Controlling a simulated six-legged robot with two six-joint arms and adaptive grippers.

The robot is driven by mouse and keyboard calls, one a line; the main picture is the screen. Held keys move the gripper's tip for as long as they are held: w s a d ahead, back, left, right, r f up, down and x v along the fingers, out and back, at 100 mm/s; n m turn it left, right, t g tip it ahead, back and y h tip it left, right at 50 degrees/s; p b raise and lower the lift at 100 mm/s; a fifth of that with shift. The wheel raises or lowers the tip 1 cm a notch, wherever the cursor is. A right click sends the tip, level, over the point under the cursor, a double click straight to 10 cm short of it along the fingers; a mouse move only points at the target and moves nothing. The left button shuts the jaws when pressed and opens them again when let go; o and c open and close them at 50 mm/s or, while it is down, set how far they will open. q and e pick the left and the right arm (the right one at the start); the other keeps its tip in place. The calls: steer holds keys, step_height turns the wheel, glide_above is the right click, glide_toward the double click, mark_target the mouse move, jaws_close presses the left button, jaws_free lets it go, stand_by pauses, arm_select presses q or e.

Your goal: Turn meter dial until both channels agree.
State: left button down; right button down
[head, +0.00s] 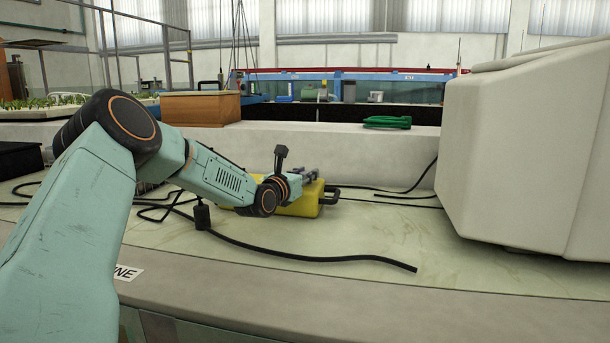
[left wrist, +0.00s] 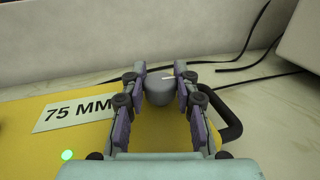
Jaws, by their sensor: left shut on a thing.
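The yellow meter box (head: 304,204) sits on the pale bench top, with a black handle at its right end. In the left wrist view its yellow top (left wrist: 40,145) carries a "75 MM" label (left wrist: 75,113) and a lit green light (left wrist: 67,155). My left gripper (head: 312,174) is over the box. In the left wrist view its fingers are shut on a grey round dial (left wrist: 160,90) with a pale pointer mark. Any channel readings do not show. My right gripper is not in view.
A black cable (head: 320,257) lies across the bench in front of the box, and a small black cylinder (head: 202,215) stands beside it. A large pale housing (head: 530,150) blocks the right side. Behind are a brown box (head: 200,108) and green cloth (head: 387,122).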

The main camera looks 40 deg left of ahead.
arm_select(q)
steer(key=c, duration=1)
jaws_free()
steer(key=shift+s, duration=0.1)
steer(key=v, duration=0.5)
steer(key=shift+s+r, duration=0.1)
steer(key=shift+s, duration=0.05)
steer(key=shift+s+a, duration=0.1)
steer(key=shift+s, duration=0.45)
steer(key=shift+s+d, duration=0.4)
steer(key=shift+s, duration=0.05)
